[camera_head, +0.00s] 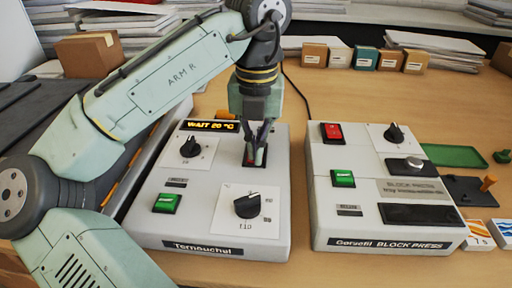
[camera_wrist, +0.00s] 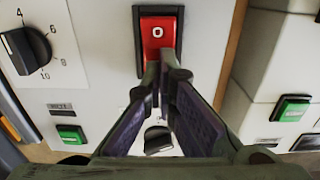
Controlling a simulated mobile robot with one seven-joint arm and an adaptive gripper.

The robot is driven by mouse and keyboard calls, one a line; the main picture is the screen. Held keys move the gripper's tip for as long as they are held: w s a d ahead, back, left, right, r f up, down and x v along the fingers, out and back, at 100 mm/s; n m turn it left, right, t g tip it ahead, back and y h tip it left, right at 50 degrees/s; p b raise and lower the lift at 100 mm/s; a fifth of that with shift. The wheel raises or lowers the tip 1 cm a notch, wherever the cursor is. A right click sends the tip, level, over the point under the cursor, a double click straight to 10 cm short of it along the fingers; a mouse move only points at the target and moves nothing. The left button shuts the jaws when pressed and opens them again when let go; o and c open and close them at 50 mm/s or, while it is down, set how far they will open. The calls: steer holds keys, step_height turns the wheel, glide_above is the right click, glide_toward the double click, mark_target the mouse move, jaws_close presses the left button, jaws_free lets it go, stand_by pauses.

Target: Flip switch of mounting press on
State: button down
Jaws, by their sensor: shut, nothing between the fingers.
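The left machine (camera_head: 190,218), light grey and labelled "Ternouchel", has a lit display (camera_head: 210,126) reading "WAIT 20 °C". Its red rocker switch (camera_head: 249,160) sits in a black frame and is partly hidden by my gripper (camera_head: 258,150). In the wrist view the red switch (camera_wrist: 159,32) shows a white "O" on its upper part; its lower end is covered by my fingertips. My gripper (camera_wrist: 166,72) is shut and empty, pointing down at the switch's lower end. I cannot tell whether it touches. The right machine (camera_head: 340,210), labelled "BLOCK PRESS", has its own red switch (camera_head: 331,132).
The left machine carries a green button (camera_head: 166,203) and black knobs (camera_head: 247,205). A narrow gap separates the two machines. Small boxes (camera_head: 364,58) stand behind, and a green tray (camera_head: 454,155) lies at the right. My arm spans the left side.

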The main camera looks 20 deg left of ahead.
steer(key=shift+f, duration=0.4)
steer(key=shift+r+p, duration=0.7)
steer(key=shift+p, duration=0.45)
steer(key=shift+w+a+r+p, duration=0.15)
steer(key=shift+w+r+p, duration=0.2)
steer(key=shift+p, duration=0.4)
step_height(320, 180, up, 3)
steer(key=p, duration=0.3)
steer(key=shift+s, duration=0.15)
steer(key=shift+r, duration=0.9)
